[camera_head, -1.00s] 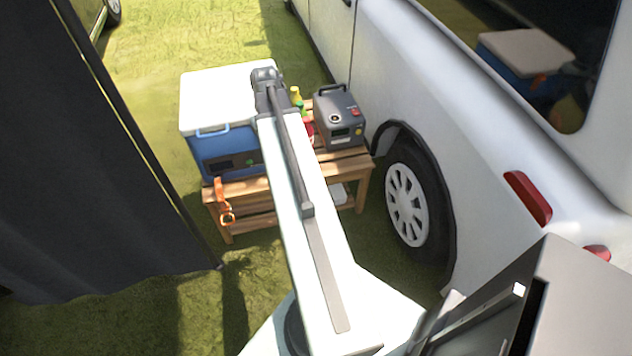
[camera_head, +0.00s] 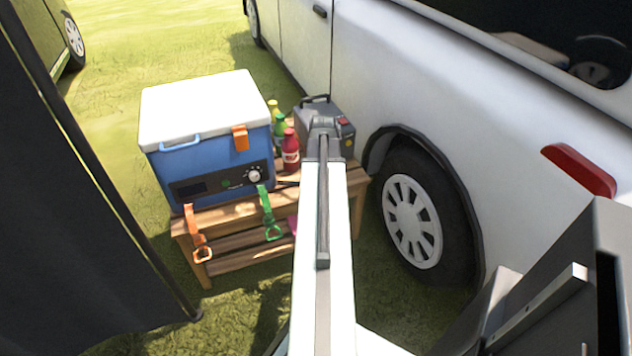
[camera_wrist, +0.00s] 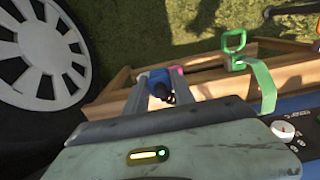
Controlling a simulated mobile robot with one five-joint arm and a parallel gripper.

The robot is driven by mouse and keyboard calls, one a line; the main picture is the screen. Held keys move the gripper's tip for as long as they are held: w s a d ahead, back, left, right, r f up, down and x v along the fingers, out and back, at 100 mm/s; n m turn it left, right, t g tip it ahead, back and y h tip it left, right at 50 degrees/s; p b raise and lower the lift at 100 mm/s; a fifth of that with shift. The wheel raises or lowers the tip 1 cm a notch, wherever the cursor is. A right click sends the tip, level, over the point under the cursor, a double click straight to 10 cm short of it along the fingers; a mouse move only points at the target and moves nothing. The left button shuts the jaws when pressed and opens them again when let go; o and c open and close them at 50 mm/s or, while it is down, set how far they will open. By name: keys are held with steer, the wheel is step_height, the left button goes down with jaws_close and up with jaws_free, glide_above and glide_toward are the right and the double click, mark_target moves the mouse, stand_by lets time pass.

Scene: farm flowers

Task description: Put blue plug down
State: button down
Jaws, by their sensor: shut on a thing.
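The blue plug (camera_wrist: 158,75) shows in the wrist view between the finger tips of my gripper (camera_wrist: 159,80), with a dark part below it in the picture. My gripper is shut on it. The plug is over or close to the wooden bench (camera_wrist: 122,88); I cannot tell whether it touches the bench. In the head view my arm (camera_head: 325,215) reaches over the right part of the bench, and it hides the gripper and the plug.
A blue cooler (camera_head: 217,162) with a white lid fills the bench's left part. Bottles (camera_head: 289,150) and a grey power box (camera_head: 318,112) stand right of it. An orange strap (camera_head: 192,222) and a green strap (camera_head: 267,208) hang in front. The white vehicle (camera_head: 400,70) stands close on the right.

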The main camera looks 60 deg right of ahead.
steer(key=w+d, duration=0.2)
steer(key=d, duration=0.1)
steer(key=w+d, duration=0.2)
steer(key=d, duration=0.1)
steer(key=w+d+f, duration=0.1)
steer(key=w+d, duration=0.1)
steer(key=w, duration=0.1)
steer(key=shift+d+f+b, duration=0.1)
steer(key=shift+d+b, duration=0.3)
steer(key=shift+f+b, duration=2.4)
steer(key=c, duration=1.1)
jaws_free()
steer(key=shift+r, duration=0.1)
steer(key=shift+o, duration=0.2)
step_height(320, 180, up, 13)
steer(key=p, duration=1.3)
steer(key=shift+r, duration=0.15)
